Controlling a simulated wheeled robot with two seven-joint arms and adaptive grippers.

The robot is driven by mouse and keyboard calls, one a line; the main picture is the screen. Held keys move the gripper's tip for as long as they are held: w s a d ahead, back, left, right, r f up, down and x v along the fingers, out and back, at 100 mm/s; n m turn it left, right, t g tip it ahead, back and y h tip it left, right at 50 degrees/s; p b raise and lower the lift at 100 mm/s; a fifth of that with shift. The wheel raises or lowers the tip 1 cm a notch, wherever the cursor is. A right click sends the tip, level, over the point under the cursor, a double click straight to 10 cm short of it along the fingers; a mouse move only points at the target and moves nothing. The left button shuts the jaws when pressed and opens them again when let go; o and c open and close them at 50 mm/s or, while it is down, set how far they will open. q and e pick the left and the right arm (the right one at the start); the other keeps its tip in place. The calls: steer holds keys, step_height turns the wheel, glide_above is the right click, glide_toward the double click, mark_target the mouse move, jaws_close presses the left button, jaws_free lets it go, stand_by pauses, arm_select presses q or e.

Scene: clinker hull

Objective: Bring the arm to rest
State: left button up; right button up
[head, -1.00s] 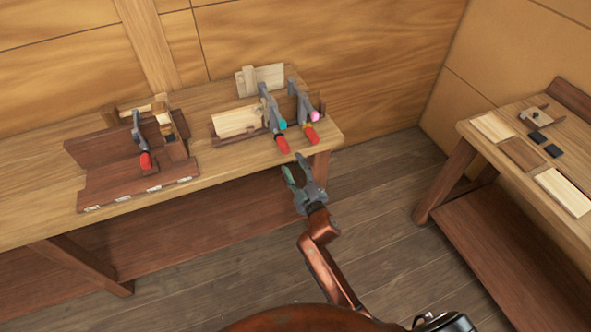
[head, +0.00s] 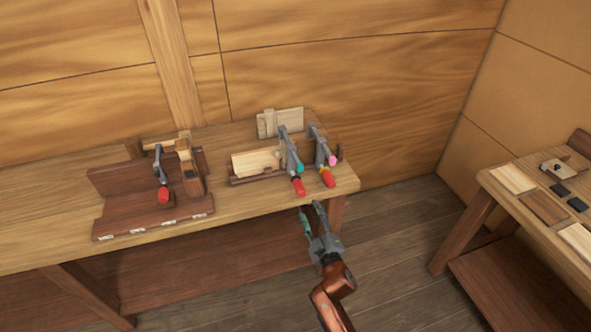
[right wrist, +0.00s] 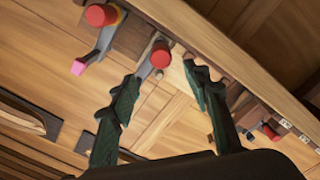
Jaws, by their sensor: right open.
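My right gripper (head: 311,212) is open and empty in front of the long workbench's front edge, low and near its right end. In the right wrist view its two dark green fingers (right wrist: 160,95) stand apart with nothing between them. Two clamps with red handles, one with a teal part (head: 291,160) and one with a pink part (head: 322,155), stand on the bench just beyond the gripper. The gripper appears apart from them. My left gripper is not in view.
The long workbench (head: 50,215) also carries a dark plank assembly (head: 120,222) with a red-handled clamp (head: 161,175), and a pale board (head: 255,162). A second bench (head: 490,183) with several small boards stands at the right. Bare floor (head: 400,225) lies between the benches.

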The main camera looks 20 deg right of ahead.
step_height(320, 180, down, 17)
steer(key=s+d+m+g, duration=0.1)
steer(key=s+g, duration=0.1)
steer(key=g, duration=0.1)
steer(key=s+d+f+m+g, duration=0.1)
steer(key=s+f+g, duration=0.1)
steer(key=s+f, duration=0.65)
steer(key=s+d+f+m+g, duration=0.15)
steer(key=s+f, duration=0.35)
steer(key=f, duration=0.7)
steer(key=s+d+f+m+g, duration=0.1)
steer(key=s+d+f+g, duration=0.15)
steer(key=s+f, duration=0.55)
steer(key=s+d+f+m+g, duration=0.2)
steer(key=s+f+g, duration=0.3)
steer(key=s+f, duration=1.15)
steer(key=s+d+f+m+g, duration=0.1)
steer(key=s+f, duration=0.1)
steer(key=s, duration=1.1)
steer(key=s+d+f+m+g, duration=0.1)
steer(key=s+f+g, duration=0.1)
steer(key=s, duration=1.1)
steer(key=shift+s+d+g+h+p, duration=0.15)
steer(key=shift+d+g+h+p, duration=0.05)
steer(key=shift+g+h+p, duration=0.1)
